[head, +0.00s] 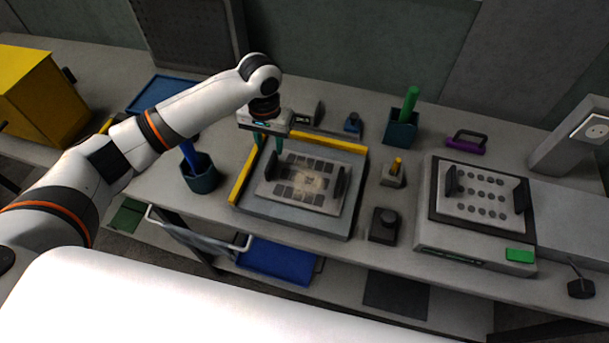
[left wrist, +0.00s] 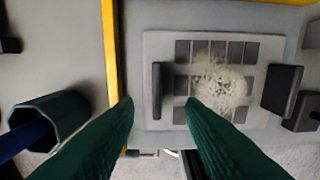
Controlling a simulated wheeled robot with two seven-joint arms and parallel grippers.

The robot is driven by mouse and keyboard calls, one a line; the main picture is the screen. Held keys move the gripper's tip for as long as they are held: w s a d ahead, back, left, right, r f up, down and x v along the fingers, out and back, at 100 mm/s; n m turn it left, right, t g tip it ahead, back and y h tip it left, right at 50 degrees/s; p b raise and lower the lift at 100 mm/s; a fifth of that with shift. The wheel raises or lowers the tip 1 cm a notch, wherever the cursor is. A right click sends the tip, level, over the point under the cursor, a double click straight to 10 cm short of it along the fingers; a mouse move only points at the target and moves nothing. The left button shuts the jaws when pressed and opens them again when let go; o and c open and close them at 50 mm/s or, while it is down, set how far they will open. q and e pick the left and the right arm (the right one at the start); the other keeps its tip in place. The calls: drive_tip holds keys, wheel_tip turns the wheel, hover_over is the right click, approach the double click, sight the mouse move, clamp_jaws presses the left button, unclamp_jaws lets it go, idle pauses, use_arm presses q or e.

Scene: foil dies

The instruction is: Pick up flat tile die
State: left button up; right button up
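The flat tile die (head: 298,180) is a pale plate with rows of dark square tiles and a dark upright handle at each end. It lies on a grey station with yellow edge strips (head: 325,141). In the left wrist view the die (left wrist: 212,120) has a patch of pale fibrous dust (left wrist: 216,80) over its tiles. My left gripper (head: 269,142) is above the die's left end. Its two green fingers are apart and empty, and in the left wrist view the left handle (left wrist: 157,85) shows beyond the gap between the fingertips (left wrist: 159,104). My right gripper is out of view.
A second die with round dots (head: 478,197) sits on a grey machine (head: 430,232) at the right. A dark cup (head: 203,178) with a blue-handled tool stands left of the station. A black knob block (head: 383,225) and a yellow-topped block (head: 393,175) stand on its right.

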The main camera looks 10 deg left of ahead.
sight(271, 160)
use_arm(q)
wheel_tip(271, 160, down, 3)
drive_tip(key=shift+r, duration=0.1)
drive_tip(key=f+p, duration=0.2)
drive_tip(key=f, duration=0.2)
drive_tip(key=shift+a+f, duration=0.15)
drive_tip(key=shift+a, duration=0.05)
drive_tip(key=shift+f, duration=0.45)
clamp_jaws()
drive_tip(key=shift+r, duration=0.1)
idle(0.8)
